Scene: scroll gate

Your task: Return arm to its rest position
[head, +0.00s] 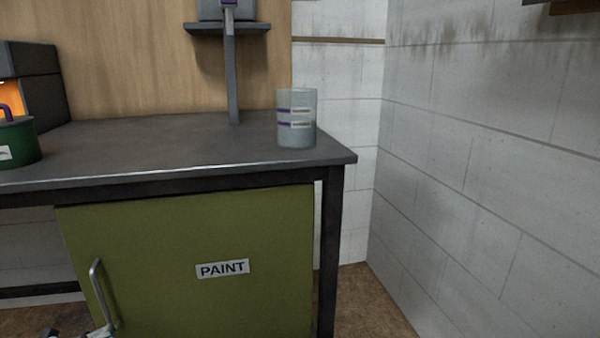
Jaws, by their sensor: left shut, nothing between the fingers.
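My left gripper (103,331) shows only as a small part at the bottom left edge of the head view. It is shut and empty, just below the lower end of the metal handle (97,290) on the green cabinet door (180,230). I cannot tell whether it touches the handle or the door. Most of the left arm is out of frame. My right gripper is not in view.
A dark worktop (170,150) runs above the cabinet, which has a PAINT label (222,269). A translucent cup (297,130) stands near its right end, a green container (18,145) at the left. A white block wall (490,170) closes the right side.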

